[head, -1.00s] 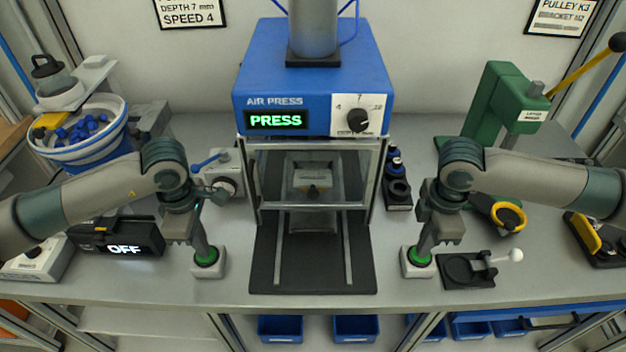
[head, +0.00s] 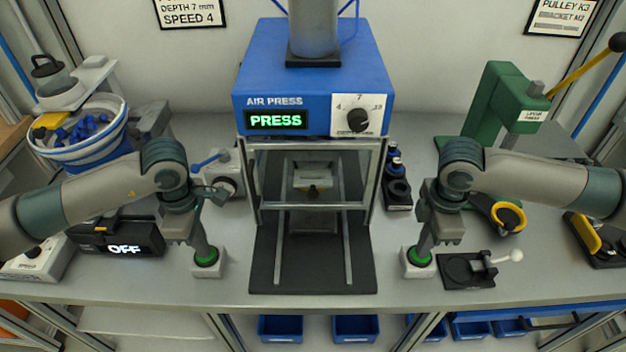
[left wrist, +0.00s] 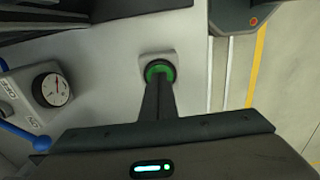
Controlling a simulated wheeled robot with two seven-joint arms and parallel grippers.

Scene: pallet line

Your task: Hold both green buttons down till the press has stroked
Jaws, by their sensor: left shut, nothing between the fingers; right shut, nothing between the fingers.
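The blue air press (head: 312,90) stands at the middle back, its display reading PRESS in green. Behind its clear guard (head: 312,172) a small grey part is visible. My left gripper (head: 205,252) is shut, fingers pointing down onto the left green button (head: 206,260). In the left wrist view the shut fingertips meet the green button (left wrist: 160,70) on its white box. My right gripper (head: 421,250) is shut, its tips down on the right green button (head: 418,258). The fingers partly hide both buttons; how far each is pushed in cannot be told.
A black slide plate (head: 312,262) lies before the press, between the buttons. A black box reading OFF (head: 125,240) and a blue-striped bowl (head: 80,140) stand left. A toggle clamp (head: 480,268) sits right of the right button. A green lever press (head: 500,110) stands behind.

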